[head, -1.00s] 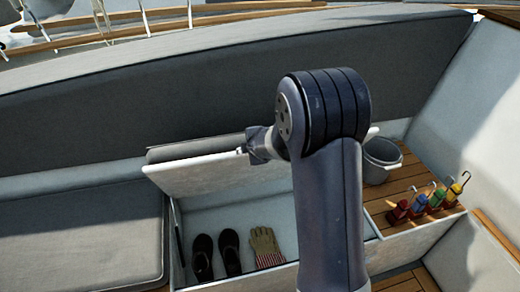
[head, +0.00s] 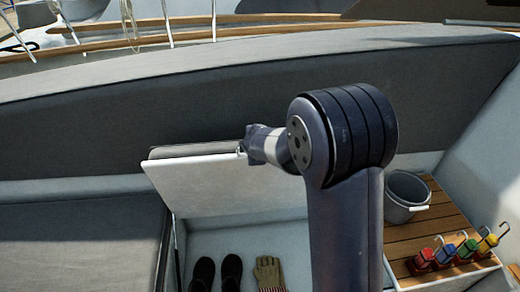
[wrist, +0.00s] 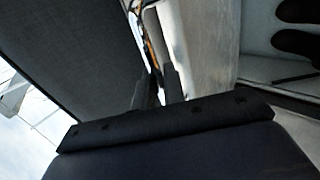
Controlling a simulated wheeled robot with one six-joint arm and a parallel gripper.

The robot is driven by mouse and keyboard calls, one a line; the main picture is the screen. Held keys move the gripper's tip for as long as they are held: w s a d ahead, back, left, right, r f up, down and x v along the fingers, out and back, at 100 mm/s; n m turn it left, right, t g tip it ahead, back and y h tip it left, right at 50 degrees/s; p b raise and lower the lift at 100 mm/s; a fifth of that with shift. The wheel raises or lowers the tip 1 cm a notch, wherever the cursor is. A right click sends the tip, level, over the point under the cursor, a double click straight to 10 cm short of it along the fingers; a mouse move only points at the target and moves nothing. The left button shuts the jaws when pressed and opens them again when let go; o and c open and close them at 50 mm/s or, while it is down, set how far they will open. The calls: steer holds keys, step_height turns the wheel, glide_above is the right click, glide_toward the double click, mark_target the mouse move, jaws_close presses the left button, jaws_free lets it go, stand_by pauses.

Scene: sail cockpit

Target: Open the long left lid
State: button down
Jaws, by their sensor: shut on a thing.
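The long lid (head: 215,188) stands tilted up over the open locker, its pale underside facing me and its grey cushion (head: 195,151) behind it. My gripper (head: 243,150) is shut on the lid's upper edge. In the wrist view, the lid's pale underside (wrist: 211,45) runs beside my gripper (wrist: 158,88), whose fingertips are partly hidden by dark parts. My arm hides the right part of the lid in the head view.
The open locker holds dark shoes (head: 230,268) and a tan glove (head: 268,272). A grey bucket (head: 405,195) and several coloured-handled items (head: 445,252) stand on slatted wood at the right. The grey backrest (head: 90,138) rises close behind the lid.

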steer(key=shift+w, duration=0.15)
steer(key=c, duration=1.6)
jaws_free()
steer(key=shift+c, duration=0.2)
steer(key=shift+r, duration=0.1)
steer(key=v, duration=1)
steer(key=shift+s+r, duration=0.25)
steer(key=shift+s, duration=0.05)
steer(key=x, duration=0.7)
steer(key=shift+w+f, duration=0.2)
steer(key=shift+w, duration=0.05)
